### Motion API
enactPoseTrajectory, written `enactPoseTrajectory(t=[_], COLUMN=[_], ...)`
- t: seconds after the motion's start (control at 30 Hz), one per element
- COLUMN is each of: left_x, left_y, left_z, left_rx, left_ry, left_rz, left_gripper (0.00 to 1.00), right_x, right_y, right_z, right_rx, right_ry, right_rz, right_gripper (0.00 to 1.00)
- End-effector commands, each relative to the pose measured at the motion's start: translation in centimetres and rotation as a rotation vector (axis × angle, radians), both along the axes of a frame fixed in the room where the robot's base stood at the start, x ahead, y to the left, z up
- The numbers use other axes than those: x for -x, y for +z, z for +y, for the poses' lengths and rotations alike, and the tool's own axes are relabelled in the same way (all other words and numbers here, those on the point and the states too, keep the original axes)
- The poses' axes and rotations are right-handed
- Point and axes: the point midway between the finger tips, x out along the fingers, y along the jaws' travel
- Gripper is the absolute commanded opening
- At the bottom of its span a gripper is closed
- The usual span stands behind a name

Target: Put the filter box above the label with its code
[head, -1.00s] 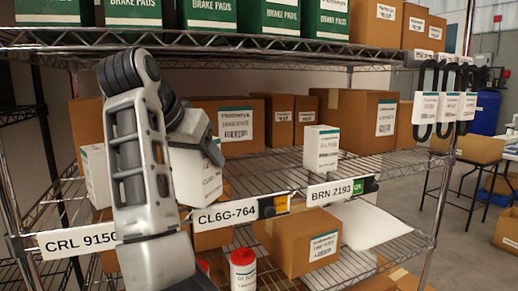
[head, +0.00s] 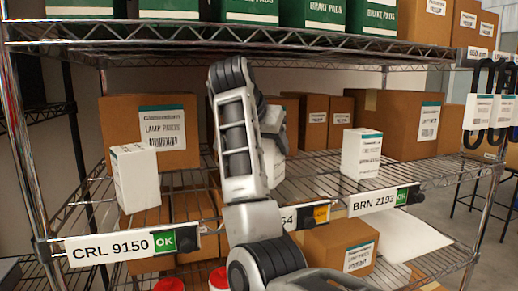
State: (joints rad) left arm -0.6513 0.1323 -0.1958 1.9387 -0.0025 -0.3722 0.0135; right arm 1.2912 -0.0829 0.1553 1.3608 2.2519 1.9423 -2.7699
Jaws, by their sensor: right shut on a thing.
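A white filter box (head: 271,164) is mostly hidden behind my right arm; its code cannot be read. My right gripper (head: 276,139) is shut on it, with its fingers largely hidden by the arm. It is over the middle shelf, behind the middle label (head: 321,214), which shows only "64" and an orange LOW tag. I cannot tell whether the box touches the shelf. One white box (head: 135,180) stands above the label CRL 9150 (head: 110,247), another (head: 361,154) above BRN Z193 (head: 372,202). My left gripper is not in view.
Cardboard boxes (head: 150,107) line the back of the middle wire shelf, with another (head: 415,120) at the right. Green brake-pad boxes (head: 318,15) sit on the upper shelf. Cartons (head: 335,247) and red-lidded containers (head: 218,277) are below. White tags on black hooks (head: 478,112) hang at the right.

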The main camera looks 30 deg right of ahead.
Motion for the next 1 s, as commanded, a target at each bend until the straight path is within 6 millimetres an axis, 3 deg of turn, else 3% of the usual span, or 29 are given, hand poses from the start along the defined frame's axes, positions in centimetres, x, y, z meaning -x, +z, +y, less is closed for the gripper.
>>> enactPoseTrajectory(t=[0.1,0.47,0.5,0.53,0.87,1.0], left_x=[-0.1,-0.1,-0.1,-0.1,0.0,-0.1], left_y=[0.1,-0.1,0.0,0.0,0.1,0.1], left_z=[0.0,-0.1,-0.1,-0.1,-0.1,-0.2], left_rx=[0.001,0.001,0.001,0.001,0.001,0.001], left_ry=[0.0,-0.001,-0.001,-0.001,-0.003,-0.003], left_rz=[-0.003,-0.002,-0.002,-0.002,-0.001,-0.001], left_gripper=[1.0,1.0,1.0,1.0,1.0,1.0], right_x=[0.0,0.0,0.1,0.0,0.1,0.1], right_y=[-1.1,-1.5,-1.5,-1.5,-1.2,-0.3], right_z=[0.2,0.3,0.3,0.3,0.3,1.3], right_rx=[0.001,0.0,-0.001,-0.001,-0.001,-0.003], right_ry=[0.001,0.002,0.001,0.001,0.002,0.008], right_rz=[0.003,0.002,0.006,0.006,0.005,0.003], right_gripper=[0.25,0.25,0.73,0.81,0.83,0.83])
